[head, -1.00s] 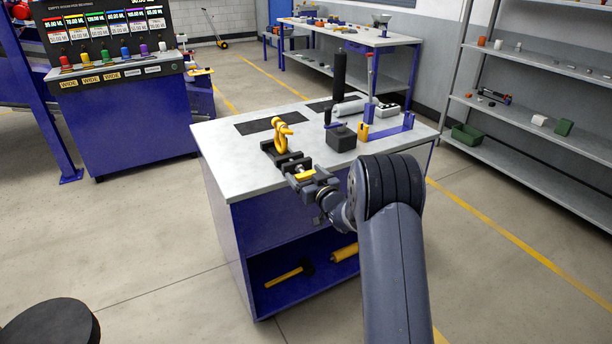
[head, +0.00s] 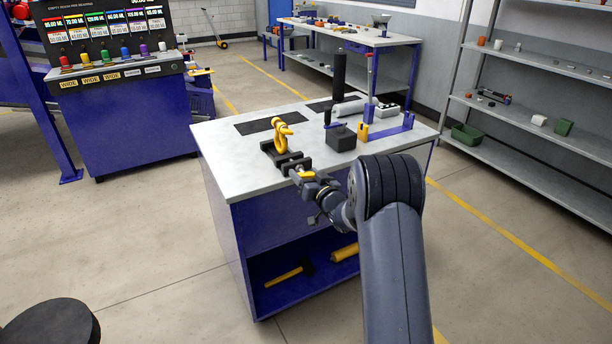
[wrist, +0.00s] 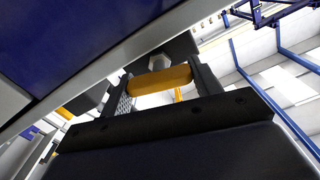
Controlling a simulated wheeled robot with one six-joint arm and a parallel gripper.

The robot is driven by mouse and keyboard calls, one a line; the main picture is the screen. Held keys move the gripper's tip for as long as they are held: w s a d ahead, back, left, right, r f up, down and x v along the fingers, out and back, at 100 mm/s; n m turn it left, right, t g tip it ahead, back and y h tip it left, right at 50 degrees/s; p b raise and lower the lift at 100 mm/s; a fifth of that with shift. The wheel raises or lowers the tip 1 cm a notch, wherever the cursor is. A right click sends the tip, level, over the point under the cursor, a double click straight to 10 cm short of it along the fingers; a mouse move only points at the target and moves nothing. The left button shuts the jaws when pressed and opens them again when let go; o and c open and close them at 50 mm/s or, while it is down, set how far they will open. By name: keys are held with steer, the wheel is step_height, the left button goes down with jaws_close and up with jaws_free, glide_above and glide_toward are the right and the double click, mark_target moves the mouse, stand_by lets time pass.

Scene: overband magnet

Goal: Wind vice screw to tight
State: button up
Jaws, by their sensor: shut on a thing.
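The black vice (head: 291,164) sits at the front edge of the bench top. A yellow shackle (head: 281,138) stands upright at its jaws; whether the jaws press on it I cannot tell. The vice screw's yellow handle (head: 306,174) sticks out at the front of the vice. My gripper (wrist: 163,84) is shut on this handle, which shows as a yellow bar (wrist: 160,81) across the space between the two fingers in the wrist view. A pale grey screw end (wrist: 158,62) shows just beyond it. The wrist is rolled, so the bench appears tilted there.
The bench top (head: 225,150) also holds a black block (head: 341,139), a blue bracket with yellow posts (head: 390,131) and a grey cylinder (head: 350,107). A hammer (head: 290,274) lies on the shelf below.

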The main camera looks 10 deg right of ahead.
stand_by(0.3)
steer(key=o, duration=1)
steer(key=shift+s, duration=0.1)
steer(key=v, duration=1)
steer(key=shift+s+d, duration=0.1)
steer(key=shift+s, duration=0.15)
steer(key=x, duration=1.1)
steer(key=shift+s, duration=0.1)
